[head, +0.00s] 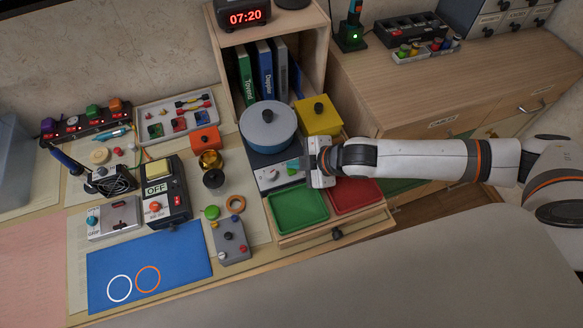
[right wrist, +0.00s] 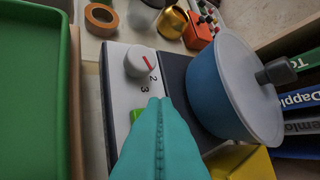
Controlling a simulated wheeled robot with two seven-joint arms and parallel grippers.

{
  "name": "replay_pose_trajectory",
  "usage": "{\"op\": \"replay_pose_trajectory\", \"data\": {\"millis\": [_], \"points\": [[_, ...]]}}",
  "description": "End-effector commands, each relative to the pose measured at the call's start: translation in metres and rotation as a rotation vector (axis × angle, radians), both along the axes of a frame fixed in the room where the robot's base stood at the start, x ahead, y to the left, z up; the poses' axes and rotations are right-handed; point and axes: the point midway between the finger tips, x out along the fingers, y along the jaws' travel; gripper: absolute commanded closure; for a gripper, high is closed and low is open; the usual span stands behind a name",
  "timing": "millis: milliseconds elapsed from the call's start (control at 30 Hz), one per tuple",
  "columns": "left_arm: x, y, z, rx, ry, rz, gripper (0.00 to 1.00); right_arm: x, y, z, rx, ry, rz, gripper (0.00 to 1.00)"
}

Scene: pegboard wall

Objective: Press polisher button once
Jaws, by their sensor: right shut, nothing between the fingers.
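No label reading polisher can be made out. A white-panelled unit (head: 268,183) with a dark plate stands in front of the shelf; its panel (right wrist: 119,70) has a white dial (right wrist: 139,62) with a red pointer. A green button-like part (head: 291,171) is on the panel beside the dial, and a bit of green (right wrist: 136,114) shows beside my fingers in the right wrist view. My right gripper (head: 304,167) is shut and empty, its teal fingertips (right wrist: 158,101) over the panel, partly hiding the green part. Whether they touch it I cannot tell. My left gripper is out of view.
A blue pot (head: 268,128) sits on the dark plate, with a yellow lidded box (head: 318,117) beside it. Green (head: 298,207) and red (head: 352,196) trays lie in front. A black OFF box (head: 164,190) and a grey button box (head: 231,241) stand further left.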

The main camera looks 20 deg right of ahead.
Motion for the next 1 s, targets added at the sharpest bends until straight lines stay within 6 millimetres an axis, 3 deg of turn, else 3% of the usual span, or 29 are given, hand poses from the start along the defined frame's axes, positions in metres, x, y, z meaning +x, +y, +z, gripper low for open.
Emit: {"op": "replay_pose_trajectory", "data": {"millis": [1000], "points": [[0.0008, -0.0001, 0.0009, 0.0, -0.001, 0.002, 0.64, 0.0001, 0.0, -0.0083, 0.0, 0.0, 0.0, 1.0]]}}
